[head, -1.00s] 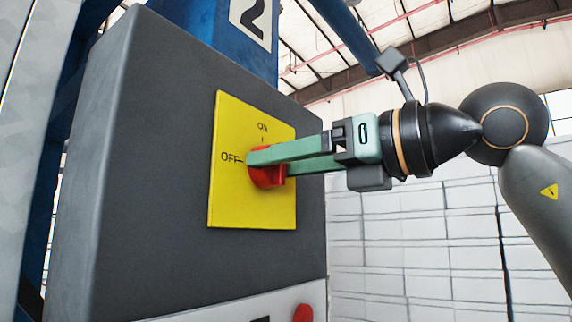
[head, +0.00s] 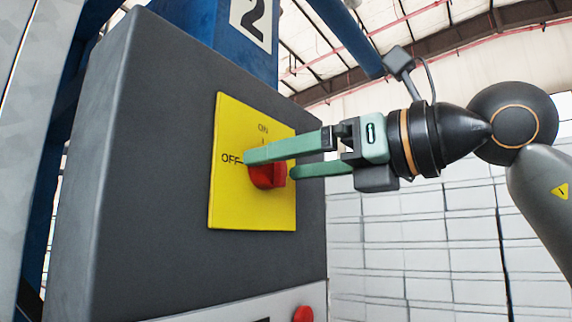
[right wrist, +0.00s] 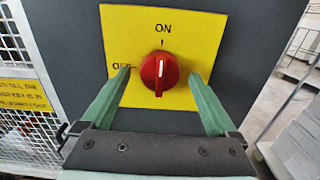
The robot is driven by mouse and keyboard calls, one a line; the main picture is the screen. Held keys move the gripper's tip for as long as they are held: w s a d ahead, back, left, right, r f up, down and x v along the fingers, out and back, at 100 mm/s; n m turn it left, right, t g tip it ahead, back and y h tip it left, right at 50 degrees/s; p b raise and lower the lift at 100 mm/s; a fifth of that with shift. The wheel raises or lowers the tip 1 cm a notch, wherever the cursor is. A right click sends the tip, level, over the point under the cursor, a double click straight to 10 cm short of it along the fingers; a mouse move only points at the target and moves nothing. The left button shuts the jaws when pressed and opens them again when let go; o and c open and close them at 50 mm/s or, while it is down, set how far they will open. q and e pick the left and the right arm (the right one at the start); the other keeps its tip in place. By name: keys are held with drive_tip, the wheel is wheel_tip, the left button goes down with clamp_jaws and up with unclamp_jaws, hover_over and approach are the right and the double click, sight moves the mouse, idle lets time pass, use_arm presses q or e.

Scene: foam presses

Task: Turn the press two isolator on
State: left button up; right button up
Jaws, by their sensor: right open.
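The press two isolator is a red rotary knob (head: 267,175) on a yellow plate (head: 225,205) marked ON at the top and OFF at the left. In the right wrist view the knob (right wrist: 159,74) stands upright, its white mark pointing up to ON. My right gripper (head: 270,165) is open, with one finger on each side of the knob. In the right wrist view both fingers of the gripper (right wrist: 160,75) are spread clear of the knob. My left gripper is not in view.
The plate is on a dark grey cabinet (head: 150,150) below a blue column with a "2" sign (head: 254,20). A red button (head: 303,314) sits low on the cabinet. Mesh fencing (right wrist: 25,130) stands at the left in the wrist view. White stacked blocks (head: 420,240) are behind my right arm.

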use_arm(q)
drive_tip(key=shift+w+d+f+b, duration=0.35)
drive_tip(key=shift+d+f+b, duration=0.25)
drive_tip(key=shift+b, duration=0.4)
use_arm(e)
drive_tip(key=v, duration=1.2)
drive_tip(key=shift+a, duration=0.1)
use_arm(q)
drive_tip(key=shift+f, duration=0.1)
